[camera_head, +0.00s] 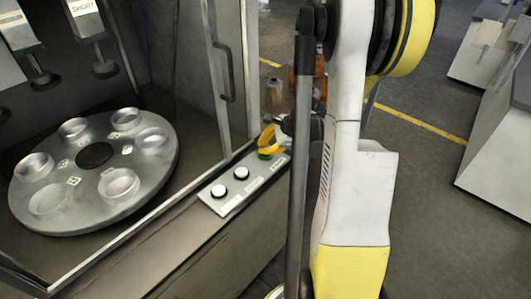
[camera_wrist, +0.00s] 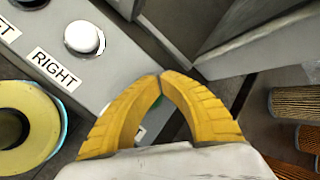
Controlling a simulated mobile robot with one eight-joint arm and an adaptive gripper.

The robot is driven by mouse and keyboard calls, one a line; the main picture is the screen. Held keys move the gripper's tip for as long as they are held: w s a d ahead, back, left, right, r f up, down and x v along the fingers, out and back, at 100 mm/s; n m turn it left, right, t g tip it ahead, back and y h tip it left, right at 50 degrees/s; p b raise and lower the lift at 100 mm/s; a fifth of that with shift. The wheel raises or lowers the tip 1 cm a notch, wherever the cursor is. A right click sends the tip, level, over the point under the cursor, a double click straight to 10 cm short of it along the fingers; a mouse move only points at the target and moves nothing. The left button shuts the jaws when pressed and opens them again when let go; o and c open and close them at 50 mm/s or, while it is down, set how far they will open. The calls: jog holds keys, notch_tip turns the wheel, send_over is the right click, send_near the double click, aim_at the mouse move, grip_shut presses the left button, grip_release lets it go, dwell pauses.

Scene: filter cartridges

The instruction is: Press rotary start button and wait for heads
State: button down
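A control panel (camera_head: 232,200) in the head view carries two white buttons, a left one (camera_head: 218,191) and a right one (camera_head: 241,173). A green button (camera_head: 264,155) sits at its far end, mostly hidden by my gripper (camera_head: 268,138). In the wrist view my yellow fingertips (camera_wrist: 161,76) meet with nothing between them, and a bit of green (camera_wrist: 157,103) shows behind the fingers. I cannot tell whether they touch the button. The rotary disc (camera_head: 95,180) holds several round cups. Press heads (camera_head: 105,68) hang above it, one labelled SHORT, apart from the disc.
A metal frame with a door handle (camera_head: 226,72) stands beside the panel. In the wrist view a white button (camera_wrist: 84,38) is near the RIGHT label (camera_wrist: 54,68). A yellow ring-shaped part (camera_wrist: 40,122) is at left, and pleated cartridges (camera_wrist: 297,103) are at right.

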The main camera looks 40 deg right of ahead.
dwell(0.4)
jog(key=shift+r+p, duration=0.65)
jog(key=shift+r, duration=0.3)
notch_tip(320, 180, up, 5)
jog(key=p, duration=0.3)
jog(key=shift+p, duration=0.35)
dwell(0.3)
